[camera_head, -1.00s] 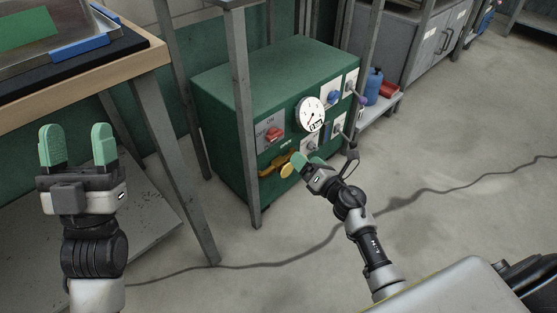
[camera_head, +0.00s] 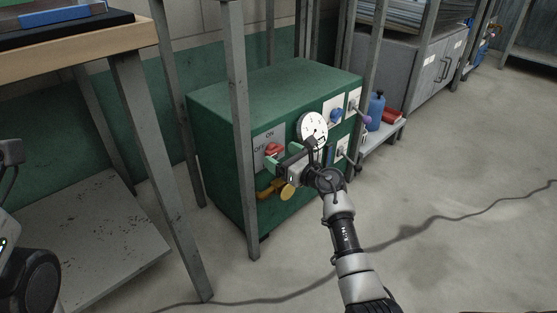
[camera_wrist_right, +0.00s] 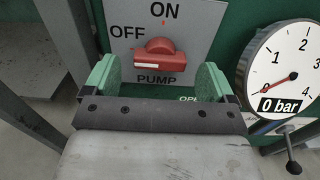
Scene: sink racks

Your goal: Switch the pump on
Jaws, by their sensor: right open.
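The red pump knob (camera_head: 273,150) sits on a grey plate marked ON, OFF and PUMP, on the front of the green cabinet (camera_head: 222,127). In the right wrist view the knob (camera_wrist_right: 160,57) has its bar lying roughly level, with its left end on the OFF side. My right gripper (camera_head: 268,160) is open in front of the plate. In the wrist view its green fingertips (camera_wrist_right: 159,80) stand to the left and right of the knob, slightly below it, with nothing between them. Whether they touch the plate I cannot tell.
A dial gauge (camera_wrist_right: 288,70) right of the plate shows 0 bar. A yellow handle (camera_head: 287,192) is below the knob. A blue knob (camera_head: 336,115) and levers are to the right. A grey table leg (camera_head: 236,130) stands close in front of the cabinet's left part.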

